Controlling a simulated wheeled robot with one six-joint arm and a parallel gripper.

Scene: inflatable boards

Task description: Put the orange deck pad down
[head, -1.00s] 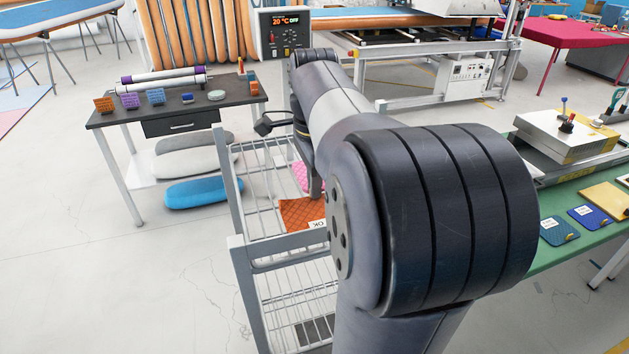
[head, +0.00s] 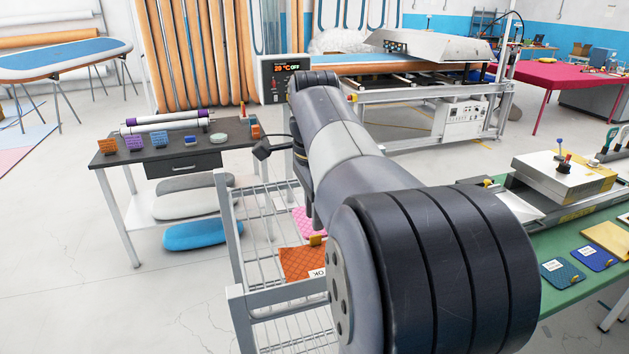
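The orange deck pad (head: 303,264) lies on the top shelf of the grey wire rack (head: 262,312). A white "OK" label and a tan tab (head: 318,240) show on it, and my arm hides its right part. A pink pad (head: 302,222) lies behind it on the rack, partly hidden. My gripper (head: 311,222) points down just above and behind the tan tab, largely hidden by my own arm. I cannot make out its fingers or whether it touches the pad.
A green table (head: 590,287) with blue pads and a press is at right. A heating machine (head: 420,85) stands behind.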

